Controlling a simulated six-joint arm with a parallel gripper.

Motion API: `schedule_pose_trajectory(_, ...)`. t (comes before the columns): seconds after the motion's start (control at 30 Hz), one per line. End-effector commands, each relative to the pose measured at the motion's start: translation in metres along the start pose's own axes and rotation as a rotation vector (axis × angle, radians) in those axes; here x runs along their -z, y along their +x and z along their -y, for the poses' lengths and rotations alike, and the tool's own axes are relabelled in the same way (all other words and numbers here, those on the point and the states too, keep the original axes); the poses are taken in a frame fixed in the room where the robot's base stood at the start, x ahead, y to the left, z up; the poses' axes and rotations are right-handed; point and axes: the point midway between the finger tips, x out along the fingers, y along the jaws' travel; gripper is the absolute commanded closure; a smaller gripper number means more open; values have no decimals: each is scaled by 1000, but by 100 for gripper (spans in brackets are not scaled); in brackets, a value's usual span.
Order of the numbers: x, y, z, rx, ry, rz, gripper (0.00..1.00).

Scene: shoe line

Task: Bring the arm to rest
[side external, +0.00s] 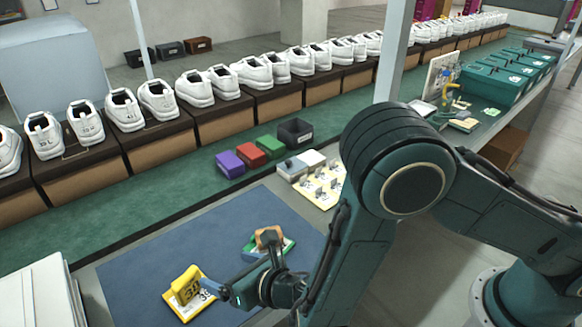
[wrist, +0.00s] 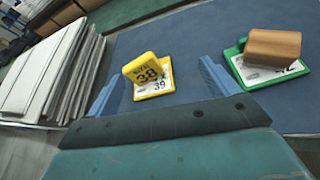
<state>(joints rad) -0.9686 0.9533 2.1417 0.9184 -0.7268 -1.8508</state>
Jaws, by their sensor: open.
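My gripper (side external: 232,290) is low over the blue mat (side external: 130,262) at the front of the scene. In the wrist view its two blue fingers (wrist: 162,75) stand wide apart. A yellow tag marked 38 (wrist: 145,72) shows between them, but it lies on the mat beyond the fingers, and nothing is held. In the side external view the yellow tag (side external: 184,282) is just left of my gripper. A brown block (wrist: 272,46) sits on a green-edged card (wrist: 242,68) to the right of the fingers; in the side external view my arm partly hides that card.
A row of white shoes on brown boxes (side external: 275,103) runs along the green bench behind. Purple (side external: 230,163), red and green boxes and a dark bin stand behind the mat. A pale stack (side external: 38,295) stands at left. The mat's left part is clear.

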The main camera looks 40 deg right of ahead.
Motion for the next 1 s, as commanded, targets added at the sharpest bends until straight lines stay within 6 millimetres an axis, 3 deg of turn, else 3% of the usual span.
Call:
schedule_pose_trajectory(0.1, -27, -4, 24, 93, 211, -10, 13)
schedule_pose_trajectory(0.4, -76, -32, 86, 342, 799, -32, 13)
schedule_pose_trajectory(0.7, -105, -82, 132, 571, 1351, -30, 13)
schedule_pose_trajectory(1.0, -121, -146, 160, 796, 1842, -8, 13)
